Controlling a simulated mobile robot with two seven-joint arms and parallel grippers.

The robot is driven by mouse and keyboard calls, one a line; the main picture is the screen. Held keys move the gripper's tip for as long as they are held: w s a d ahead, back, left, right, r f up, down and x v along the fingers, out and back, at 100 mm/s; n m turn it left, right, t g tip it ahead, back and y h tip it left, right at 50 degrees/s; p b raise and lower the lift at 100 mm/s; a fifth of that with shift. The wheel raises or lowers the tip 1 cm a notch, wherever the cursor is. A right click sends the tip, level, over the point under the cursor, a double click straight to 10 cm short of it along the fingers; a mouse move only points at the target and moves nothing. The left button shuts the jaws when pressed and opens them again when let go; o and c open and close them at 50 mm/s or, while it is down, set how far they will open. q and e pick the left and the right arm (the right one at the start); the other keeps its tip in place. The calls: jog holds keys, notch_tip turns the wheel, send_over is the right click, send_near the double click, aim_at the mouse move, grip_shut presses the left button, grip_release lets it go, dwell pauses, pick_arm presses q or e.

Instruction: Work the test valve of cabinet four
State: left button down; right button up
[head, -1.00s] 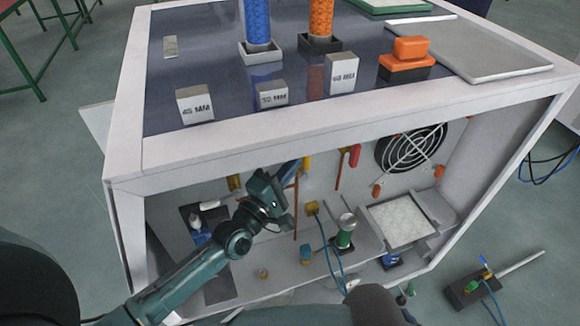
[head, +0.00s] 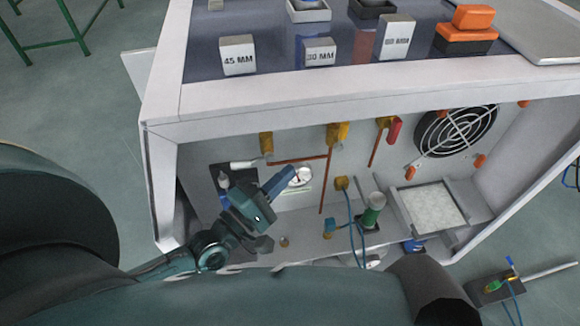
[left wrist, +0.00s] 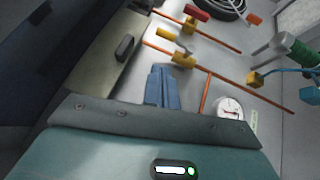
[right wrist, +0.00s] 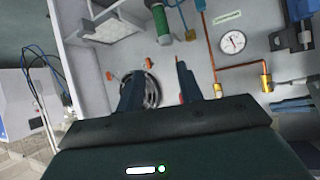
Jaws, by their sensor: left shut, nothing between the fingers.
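Inside the white cabinet (head: 300,104), a left yellow valve (head: 266,143), a middle yellow valve (head: 338,132) and a right yellow valve (head: 383,123) with a red handle (head: 395,129) sit on the back wall by orange pipes. I cannot tell which is the test valve. My left gripper (head: 287,174) is shut and empty, its blue fingers pointing into the cabinet beside a round gauge (head: 300,177). In the left wrist view its fingertips (left wrist: 160,70) appear near a yellow valve (left wrist: 184,60), apparently not gripping it. My right gripper (right wrist: 159,70) is open and empty, seen only in its wrist view.
A fan (head: 455,132), a white-filled tray (head: 432,208) and a green cylinder (head: 372,210) with blue cables occupy the cabinet's middle and right. Marked blocks (head: 238,55) and an orange-black block (head: 468,32) stand on top. The cabinet's front top edge overhangs the opening.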

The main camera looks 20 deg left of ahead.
pick_arm(q)
jog(key=shift+s, duration=0.1)
pick_arm(e)
jog(key=shift+r, duration=0.1)
pick_arm(q)
jog(key=s+d+f+m+g+y+p, duration=0.2)
jog(key=s+f+m+g, duration=0.6)
jog(key=m, duration=1)
notch_tip(320, 180, down, 5)
jog(key=shift+s+d+r+y, duration=0.2)
jog(key=shift+s+d+y, duration=0.25)
jog(key=shift+y, duration=0.55)
pick_arm(e)
jog(key=shift+s+d+h, duration=0.15)
jog(key=shift+d+h, duration=0.15)
jog(key=shift+d, duration=0.15)
jog(key=shift+r, duration=0.1)
jog(key=shift+s+a+g, duration=0.15)
jog(key=shift+g, duration=0.15)
